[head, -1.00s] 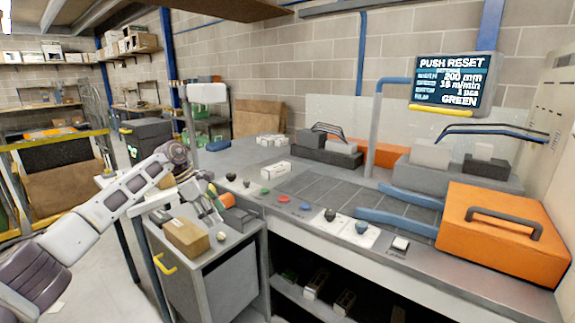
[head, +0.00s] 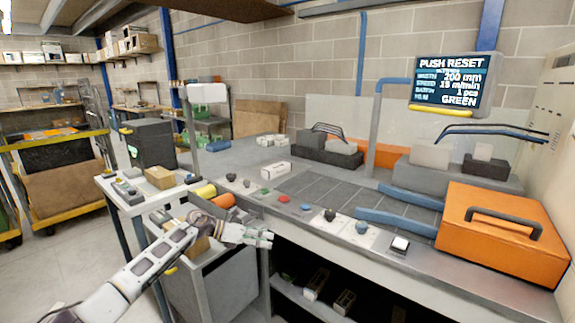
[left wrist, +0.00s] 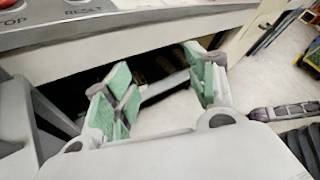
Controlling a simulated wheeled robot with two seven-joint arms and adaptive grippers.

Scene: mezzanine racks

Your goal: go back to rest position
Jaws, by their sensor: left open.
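My left gripper (head: 268,238) is in front of the workbench's front edge, below the row of buttons, in the head view. In the left wrist view its two green-padded fingers (left wrist: 165,95) are spread apart with nothing between them. Behind the fingers are the bench's pale front edge and a dark opening beneath it. My left arm reaches in from the lower left of the head view. My right gripper is in neither view.
The workbench (head: 240,160) carries buttons, including a red button (head: 284,199). An orange box (head: 500,232) sits at the right. A grey cabinet (head: 225,280) stands below my arm. A screen (head: 450,82) reads "PUSH RESET". Open floor lies at left.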

